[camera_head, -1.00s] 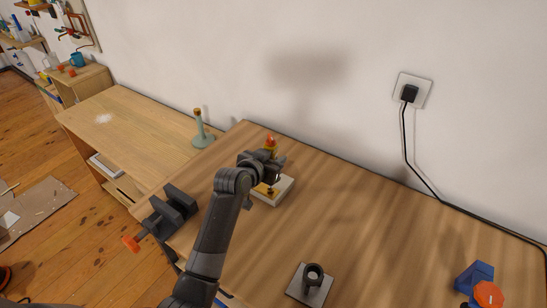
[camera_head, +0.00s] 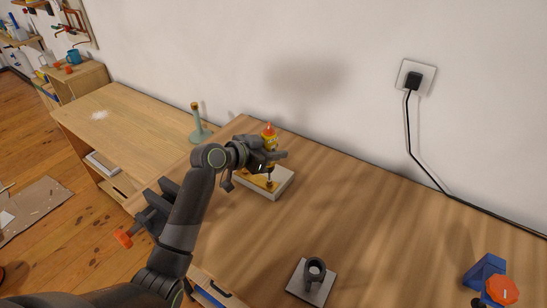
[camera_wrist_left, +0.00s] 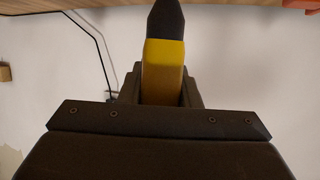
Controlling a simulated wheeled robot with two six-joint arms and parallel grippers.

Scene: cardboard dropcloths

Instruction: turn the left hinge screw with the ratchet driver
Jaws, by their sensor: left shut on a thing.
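My left gripper (camera_head: 270,154) is shut on the ratchet driver (camera_head: 269,138), which has a yellow body and an orange-red cap. The driver stands about upright, with its dark shaft pointing down at a pale block (camera_head: 279,189). A brass-coloured hinge plate (camera_head: 252,181) lies on top of the block. The shaft's tip is over the right part of the plate; I cannot tell whether it touches a screw. The individual screws are too small or hidden. In the left wrist view the driver's yellow and black body (camera_wrist_left: 163,70) sits between the jaws. My right gripper is out of view.
A dark vise (camera_head: 158,205) with an orange handle is at the bench's left edge. A small plate with a dark ring holder (camera_head: 314,270) stands in front. A blue and orange object (camera_head: 490,280) is at far right. A green stand (camera_head: 198,125) is behind left. The bench's right middle is clear.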

